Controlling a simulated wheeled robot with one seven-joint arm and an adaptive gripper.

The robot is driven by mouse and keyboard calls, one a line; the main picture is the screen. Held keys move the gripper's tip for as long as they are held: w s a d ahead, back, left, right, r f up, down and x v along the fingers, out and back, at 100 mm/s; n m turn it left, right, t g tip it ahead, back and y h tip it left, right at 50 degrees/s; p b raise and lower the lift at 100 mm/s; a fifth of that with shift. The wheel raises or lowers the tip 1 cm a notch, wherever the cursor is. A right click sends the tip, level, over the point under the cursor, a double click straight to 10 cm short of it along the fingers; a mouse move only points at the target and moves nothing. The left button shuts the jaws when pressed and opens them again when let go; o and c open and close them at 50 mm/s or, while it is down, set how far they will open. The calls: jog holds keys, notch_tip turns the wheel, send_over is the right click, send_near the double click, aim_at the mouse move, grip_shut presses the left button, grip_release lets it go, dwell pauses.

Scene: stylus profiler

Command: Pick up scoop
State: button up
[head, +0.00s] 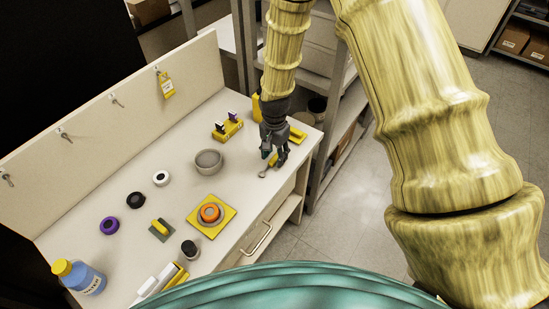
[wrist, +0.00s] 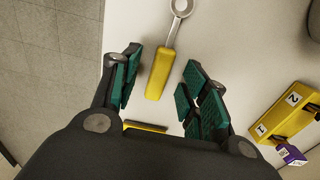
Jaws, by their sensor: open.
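The scoop (wrist: 160,70) has a yellow handle and a grey round end, and lies on the pale bench top. In the head view its round grey end (head: 263,174) shows just below my gripper, while part of the handle is hidden by the fingers. My gripper (head: 274,156) is open and points down over the scoop near the bench's right end. In the wrist view the handle lies between the teal finger pads of my gripper (wrist: 160,76), with a gap on both sides. The grey end points away from the palm.
A grey bowl (head: 208,162) and a yellow holder marked 1 and 2 (head: 228,130) stand left of my gripper. Another yellow item (head: 297,135) lies close behind it. An orange ring on a yellow plate (head: 231,223) is nearer the front edge. A shelf rack (head: 339,142) stands right of the bench.

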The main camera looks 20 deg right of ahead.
jog(key=shift+f, duration=0.7)
grip_shut()
jog(key=shift+r, duration=0.2)
jog(key=shift+r+b, duration=0.4)
jog(key=shift+r, duration=0.25)
jog(key=shift+r+b, duration=0.45)
jog(key=shift+r, duration=0.5)
jog(key=s+a+b, duration=0.1)
jog(key=s+a, duration=0.2)
jog(key=s, duration=0.1)
jog(key=s+a+r+b, duration=0.1)
jog(key=s+a, duration=0.2)
jog(key=s, duration=0.1)
jog(key=s+a+b, duration=0.2)
jog(key=s+a, duration=0.1)
jog(key=s, duration=0.1)
jog(key=shift+s+a+r, duration=0.25)
jog(key=shift+s+a, duration=0.15)
